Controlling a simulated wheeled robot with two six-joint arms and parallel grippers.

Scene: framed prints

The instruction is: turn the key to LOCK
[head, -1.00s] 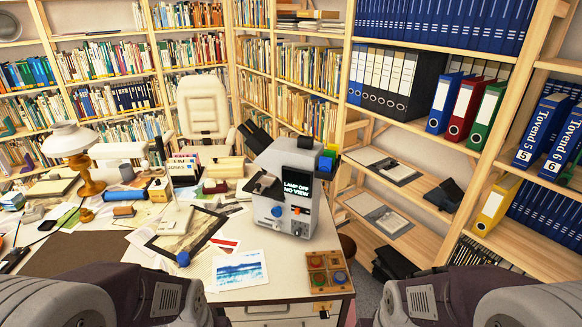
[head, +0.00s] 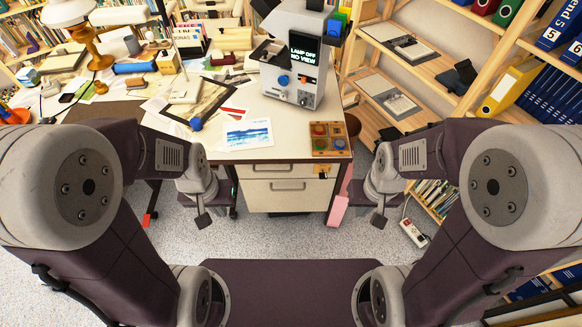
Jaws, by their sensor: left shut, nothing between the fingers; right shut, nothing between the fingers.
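A small orange-yellow plate (head: 322,170) with a dark bit on it sits at the upper right of the white drawer unit's front (head: 290,203). It may be the lock with its key, but it is too small to read any lettering or tell the key's angle. My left gripper (head: 203,220) is shut and empty, hanging low in front of the desk, left of the drawers. My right gripper (head: 379,220) is shut and empty, low and to the right of the drawers. Both are apart from the plate.
On the desk stand a grey machine (head: 293,75) reading "LAMP OFF NO VIEW", a blue print (head: 248,133) and a wooden tray (head: 340,154) with coloured discs. A pink object (head: 339,206) is beside the drawers. Shelves stand at right. Floor between the grippers is clear.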

